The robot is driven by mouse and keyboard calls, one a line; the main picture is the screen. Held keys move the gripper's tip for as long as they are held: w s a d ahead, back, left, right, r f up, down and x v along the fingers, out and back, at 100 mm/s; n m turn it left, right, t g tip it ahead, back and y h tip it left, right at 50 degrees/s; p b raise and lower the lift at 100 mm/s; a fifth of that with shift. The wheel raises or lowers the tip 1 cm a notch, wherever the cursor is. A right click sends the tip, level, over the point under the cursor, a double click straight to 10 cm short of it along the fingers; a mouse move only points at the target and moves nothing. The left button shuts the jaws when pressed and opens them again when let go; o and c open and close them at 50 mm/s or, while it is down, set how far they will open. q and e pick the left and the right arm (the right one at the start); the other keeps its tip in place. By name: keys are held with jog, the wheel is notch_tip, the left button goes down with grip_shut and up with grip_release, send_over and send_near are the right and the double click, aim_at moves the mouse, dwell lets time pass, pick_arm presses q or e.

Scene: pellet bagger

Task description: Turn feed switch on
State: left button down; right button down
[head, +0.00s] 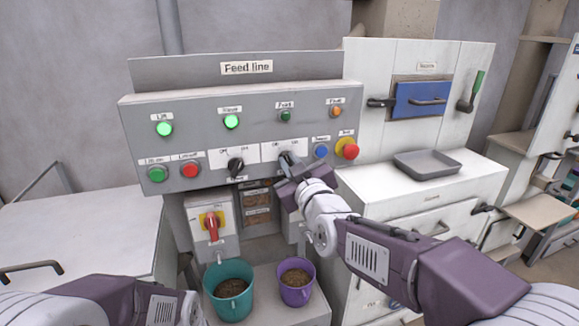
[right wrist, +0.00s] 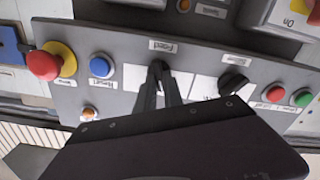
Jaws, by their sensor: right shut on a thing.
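The feed switch (head: 284,157) is a black rotary knob on a white plate, on the front of the grey "Feed line" panel (head: 200,150). My right gripper (head: 288,167) is at the knob. In the right wrist view its two dark fingers (right wrist: 160,85) are closed around the feed switch (right wrist: 159,68), beside the "Feed" label. The fingers partly hide the knob, and I cannot tell which setting it points to. My left arm shows at the bottom left, but its gripper is out of view.
A second black knob (head: 236,165) sits left of the feed switch. A blue button (head: 321,151) and a red mushroom button (head: 350,151) are close on the right. Two green lamps (head: 164,129) are lit. A teal bucket (head: 231,278) and purple bucket (head: 296,283) stand below.

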jog(key=m+b, duration=0.3)
jog(key=m, duration=0.2)
jog(key=shift+d+f+b, duration=0.15)
jog(key=shift+f+b, duration=0.05)
jog(key=shift+b, duration=0.15)
jog(key=m+b, duration=0.2)
jog(key=m, duration=0.3)
jog(key=shift+d+b, duration=0.1)
jog(key=shift+b, duration=0.2)
jog(key=shift+m, duration=0.3)
jog(key=c, duration=1.5)
grip_release()
jog(key=shift+r, duration=0.1)
jog(key=shift+o, duration=0.2)
